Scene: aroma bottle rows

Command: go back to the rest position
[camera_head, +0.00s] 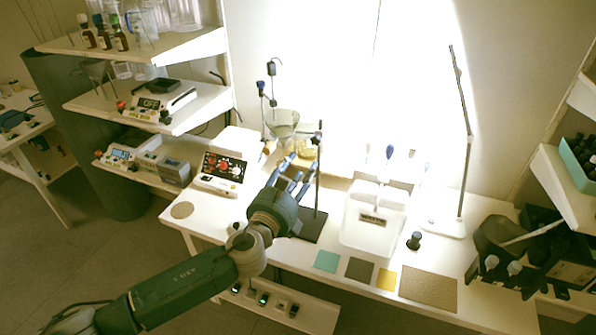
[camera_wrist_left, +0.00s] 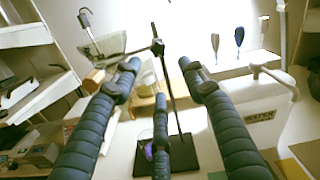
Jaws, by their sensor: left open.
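My left gripper (camera_head: 290,178) is raised over the white bench (camera_head: 270,278), its dark ribbed fingers pointing away toward the wall. In the left wrist view its fingers (camera_wrist_left: 158,78) are spread apart with nothing between them. The thin rod of a stand (camera_head: 318,185) rises just right of the fingers, with its dark base (camera_head: 310,226) on the bench. A glass funnel (camera_head: 282,124) hangs behind the gripper. A yellowish vessel (camera_head: 306,150) behind the fingertips is partly hidden. No right gripper shows in either view.
A white labelled box (camera_head: 372,224) stands right of the stand. Coloured mats (camera_head: 428,288) lie along the front edge. A tall lamp (camera_head: 463,150) and dark equipment (camera_head: 500,245) are at the right. Loaded shelves (camera_head: 190,48) are upper left.

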